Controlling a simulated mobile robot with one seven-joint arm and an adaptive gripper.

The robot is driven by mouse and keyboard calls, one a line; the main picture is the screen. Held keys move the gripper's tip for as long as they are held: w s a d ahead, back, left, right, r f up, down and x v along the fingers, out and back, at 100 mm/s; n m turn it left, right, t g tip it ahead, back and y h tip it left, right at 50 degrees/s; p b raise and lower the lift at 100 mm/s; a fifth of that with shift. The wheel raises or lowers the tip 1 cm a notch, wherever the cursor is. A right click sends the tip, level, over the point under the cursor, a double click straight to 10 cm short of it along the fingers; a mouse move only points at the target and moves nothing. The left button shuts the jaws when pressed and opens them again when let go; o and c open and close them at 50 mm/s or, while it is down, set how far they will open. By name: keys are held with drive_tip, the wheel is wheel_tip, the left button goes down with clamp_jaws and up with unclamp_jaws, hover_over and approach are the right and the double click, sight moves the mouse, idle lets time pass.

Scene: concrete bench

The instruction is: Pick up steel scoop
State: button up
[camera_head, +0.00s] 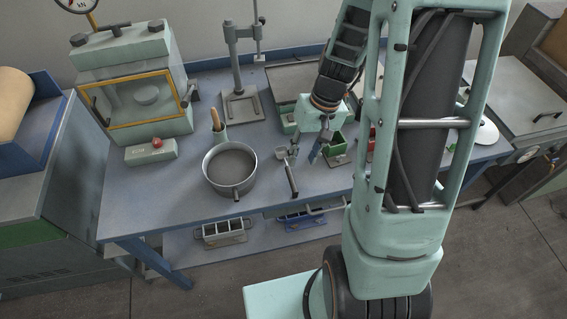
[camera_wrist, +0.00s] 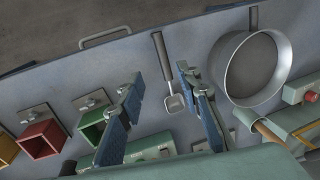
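The steel scoop (camera_head: 292,179) lies on the blue-grey bench (camera_head: 140,205), just right of the grey pot. In the wrist view the scoop (camera_wrist: 174,101) has its small pale bowl nearer me and its dark handle pointing to the bench's front edge. My gripper (camera_head: 303,157) is open and empty, pointing down beside the scoop's bowl in the head view. In the wrist view my gripper (camera_wrist: 159,80) has its blue fingers spread, with the scoop showing between them, nearer the right finger. I cannot tell its exact height; no contact shows.
The grey pot (camera_head: 231,192) stands left of the scoop; it also shows in the wrist view (camera_wrist: 228,76). A green bin (camera_head: 336,146) and a red bin (camera_wrist: 41,138) stand on the other side. A stand (camera_head: 240,105) is behind. The bench's front left is clear.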

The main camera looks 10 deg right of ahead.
hover_over(292, 179)
drive_tip(key=d, duration=0.2)
wheel_tip(292, 179, down, 5)
drive_tip(key=shift+a+f, duration=0.1)
drive_tip(key=shift+a, duration=0.05)
drive_tip(key=shift+a+f, duration=0.25)
drive_tip(key=shift+f, duration=0.55)
drive_tip(key=shift+a+f, duration=0.25)
drive_tip(key=shift+f, duration=0.6)
drive_tip(key=shift+a+f, duration=0.25)
drive_tip(key=shift+f, duration=0.55)
drive_tip(key=shift+c, duration=0.3)
clamp_jaws()
